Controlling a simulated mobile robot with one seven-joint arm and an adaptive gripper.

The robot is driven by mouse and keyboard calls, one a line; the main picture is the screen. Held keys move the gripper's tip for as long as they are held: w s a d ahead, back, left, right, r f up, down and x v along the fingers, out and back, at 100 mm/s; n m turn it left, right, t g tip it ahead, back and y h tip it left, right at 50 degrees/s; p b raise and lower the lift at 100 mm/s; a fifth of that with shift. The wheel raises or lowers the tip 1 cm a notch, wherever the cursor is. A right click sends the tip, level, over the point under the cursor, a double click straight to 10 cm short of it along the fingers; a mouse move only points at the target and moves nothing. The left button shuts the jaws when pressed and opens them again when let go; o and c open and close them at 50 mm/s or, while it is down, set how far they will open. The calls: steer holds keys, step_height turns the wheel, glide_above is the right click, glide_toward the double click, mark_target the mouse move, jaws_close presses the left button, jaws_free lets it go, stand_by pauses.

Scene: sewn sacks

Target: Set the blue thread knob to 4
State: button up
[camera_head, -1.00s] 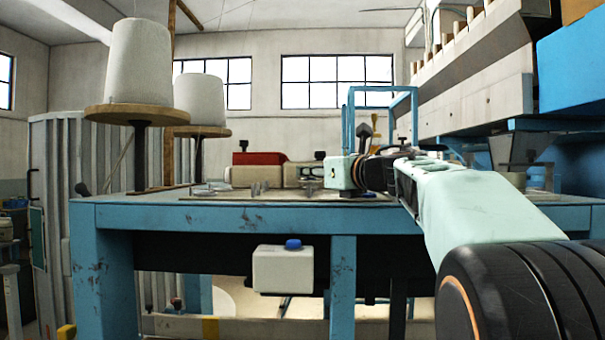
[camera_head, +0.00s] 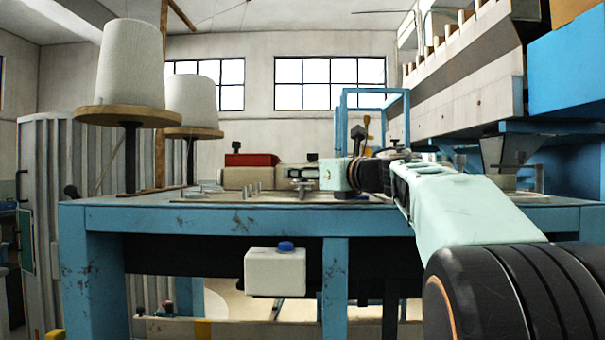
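No knob with a readable number scale shows. A small blue cap or knob (camera_head: 286,246) sits on top of a white box (camera_head: 275,272) under the front edge of the blue table (camera_head: 200,218); I cannot tell whether it is the thread knob. My pale green arm reaches from the lower right over the table to a rounded joint with black rings near the table's middle. My gripper's fingers cannot be made out; the arm hides what lies behind it.
Two large white thread cones (camera_head: 130,62) stand on wooden discs at the left. A cream machine part with a red block (camera_head: 252,160) lies on the table. A blue frame (camera_head: 375,92) and a large machine body (camera_head: 470,80) rise behind my arm.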

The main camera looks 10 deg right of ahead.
steer(key=shift+s+d, duration=0.1)
steer(key=v, duration=1.1)
steer(key=shift+s+d, duration=0.15)
steer(key=shift+s, duration=0.2)
